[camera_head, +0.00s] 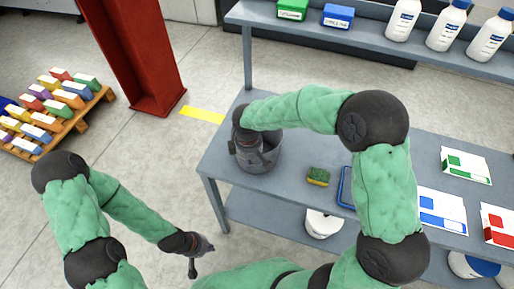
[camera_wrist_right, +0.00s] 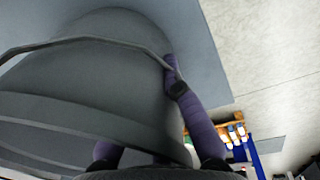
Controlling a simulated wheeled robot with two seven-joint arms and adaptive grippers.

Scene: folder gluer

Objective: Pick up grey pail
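The grey pail (camera_head: 262,160) stands upright at the left end of the grey table. In the right wrist view the pail (camera_wrist_right: 75,85) fills the left half, with its thin wire handle (camera_wrist_right: 95,40) crossing its side. My right gripper (camera_head: 247,146) is at the pail's rim, over its opening in the head view. In the wrist view one purple finger reaches along the pail's side, its tip by the handle wire; the other finger is mostly hidden behind the rim. Whether they clamp the pail is unclear. My left gripper (camera_head: 202,256) hangs over the floor, fingers apart, empty.
A green and yellow sponge (camera_head: 318,177) and a blue tray (camera_head: 345,187) lie right of the pail. White bottles (camera_head: 445,25) and small boxes (camera_head: 338,16) stand on the upper shelf.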

